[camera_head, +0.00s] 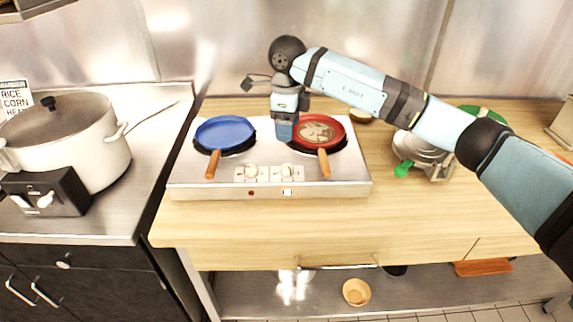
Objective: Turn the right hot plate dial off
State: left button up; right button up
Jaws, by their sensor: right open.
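The white double hot plate (215,188) sits on the wooden counter. Its front has a left dial (251,170) and a right dial (288,171), both pale and round; their exact settings are too small to read. Below the left dial is a small red light (251,193), and below the right dial a small pale one (287,192). My right gripper (284,137) points down over the middle of the hot plate, behind the right dial and apart from it. It is open and holds nothing that I can see; its fingers are hard to make out. My left gripper is not in view.
A blue pan (224,132) sits on the left burner and a red pan (318,131) with food on the right one, close beside my gripper. Their wooden handles point forward, flanking the dials. A large pot (65,140) stands at left. A metal appliance (425,155) stands at right.

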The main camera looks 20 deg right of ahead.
aim_at(287, 166)
notch_tip(287, 166, down, 12)
jog(key=shift+f+p, duration=0.1)
jog(key=shift+p, duration=0.4)
jog(key=c, duration=0.9)
